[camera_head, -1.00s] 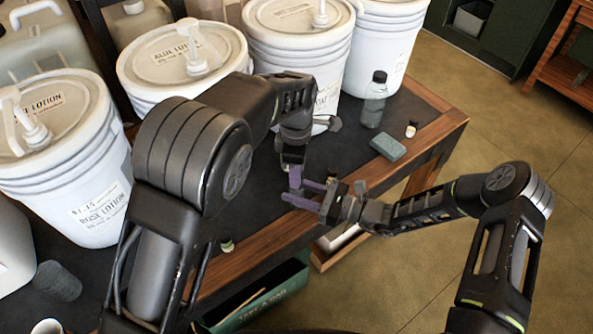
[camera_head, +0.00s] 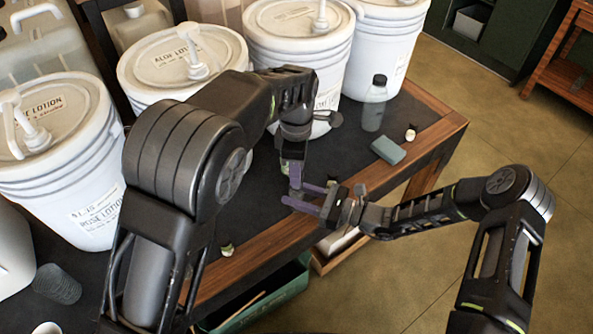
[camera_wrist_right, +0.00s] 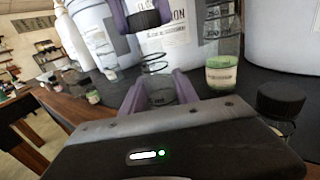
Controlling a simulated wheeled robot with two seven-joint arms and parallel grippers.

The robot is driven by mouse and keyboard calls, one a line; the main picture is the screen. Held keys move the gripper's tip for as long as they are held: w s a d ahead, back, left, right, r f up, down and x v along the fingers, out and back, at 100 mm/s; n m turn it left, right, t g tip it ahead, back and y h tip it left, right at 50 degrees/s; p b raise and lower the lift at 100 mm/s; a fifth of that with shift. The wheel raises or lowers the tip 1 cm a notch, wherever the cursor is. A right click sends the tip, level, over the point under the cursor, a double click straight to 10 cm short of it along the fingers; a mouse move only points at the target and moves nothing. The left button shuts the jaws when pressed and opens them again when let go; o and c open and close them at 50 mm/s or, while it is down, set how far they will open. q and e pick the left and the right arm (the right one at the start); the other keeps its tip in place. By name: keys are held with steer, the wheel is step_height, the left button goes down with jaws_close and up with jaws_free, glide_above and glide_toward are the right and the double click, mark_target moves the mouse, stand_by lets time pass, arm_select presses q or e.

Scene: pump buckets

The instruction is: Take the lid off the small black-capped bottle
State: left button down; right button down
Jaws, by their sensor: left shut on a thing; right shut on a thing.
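The small clear bottle (camera_wrist_right: 156,88) stands between the purple fingers of my right gripper (camera_wrist_right: 160,84), which is shut on it. Its threaded neck shows bare at the top in the right wrist view. Its black cap (camera_wrist_right: 148,19) is above the neck with a gap between them, and my left gripper (camera_wrist_right: 143,12) is shut on it from above. In the head view, my left gripper (camera_head: 296,178) points down just over the fingers of my right gripper (camera_head: 309,197), over the table's front part. The bottle and cap are mostly hidden there.
A larger black-capped bottle (camera_head: 375,103), a blue-grey sponge (camera_head: 388,150) and a small vial (camera_head: 411,133) stand to the right on the table. White lotion buckets (camera_head: 300,50) line the back. Another small vial (camera_head: 227,250) is near the front wooden edge. A green crate (camera_head: 262,297) sits below.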

stand_by(0.3)
arm_select(q)
steer(key=shift+r, duration=2)
arm_select(e)
steer(key=c, duration=0.9)
jaws_free()
steer(key=shift+o, duration=0.2)
arm_select(q)
steer(key=shift+f, duration=0.2)
arm_select(e)
steer(key=shift+s+d, duration=0.15)
steer(key=shift+d, duration=0.45)
arm_select(q)
step_height(320, 180, down, 2)
steer(key=b, duration=0.2)
steer(key=shift+f+b, duration=0.25)
steer(key=shift+b, duration=0.15)
arm_select(e)
steer(key=v, duration=1.1)
steer(key=shift+a, duration=0.1)
